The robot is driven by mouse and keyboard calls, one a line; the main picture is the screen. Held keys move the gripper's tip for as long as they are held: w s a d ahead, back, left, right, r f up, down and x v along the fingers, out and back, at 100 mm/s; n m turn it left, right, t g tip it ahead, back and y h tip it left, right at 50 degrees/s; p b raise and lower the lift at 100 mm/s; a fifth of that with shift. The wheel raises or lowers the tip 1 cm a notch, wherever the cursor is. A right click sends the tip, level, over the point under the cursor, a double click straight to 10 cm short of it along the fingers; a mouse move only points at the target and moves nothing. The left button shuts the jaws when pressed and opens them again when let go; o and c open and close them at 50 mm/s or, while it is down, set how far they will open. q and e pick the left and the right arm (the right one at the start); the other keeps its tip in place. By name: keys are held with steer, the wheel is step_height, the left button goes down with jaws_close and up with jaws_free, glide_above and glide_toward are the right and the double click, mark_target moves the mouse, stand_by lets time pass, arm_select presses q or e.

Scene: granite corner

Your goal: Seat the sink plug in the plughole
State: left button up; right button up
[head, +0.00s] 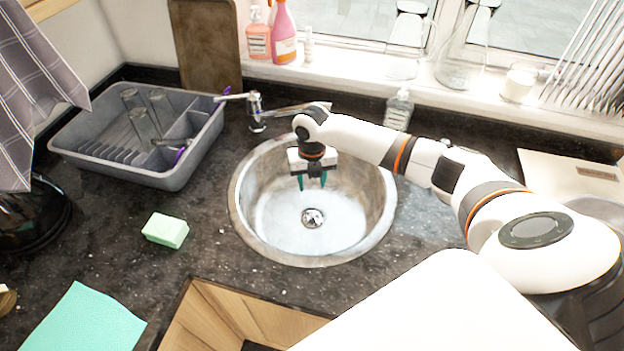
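The round steel sink (377,212) is set into the dark worktop. The plughole (313,217) is in its floor, a small round metal fitting with dark and bright patches. I cannot make out the sink plug as a separate thing, nor tell whether it sits in the plughole. My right gripper (312,183) points down inside the sink, above and slightly behind the plughole. Its two teal fingertips are apart, with nothing clearly seen between them. My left gripper is not in view.
A tap (257,112) stands behind the sink. A grey dish rack (75,150) with glasses is at left. A pale green sponge (166,230) and a teal cloth (82,322) lie on the worktop. A clear bottle (398,110) stands behind my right arm.

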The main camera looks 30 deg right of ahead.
stand_by(0.4)
step_height(320, 180, up, 7)
steer(key=p, duration=0.7)
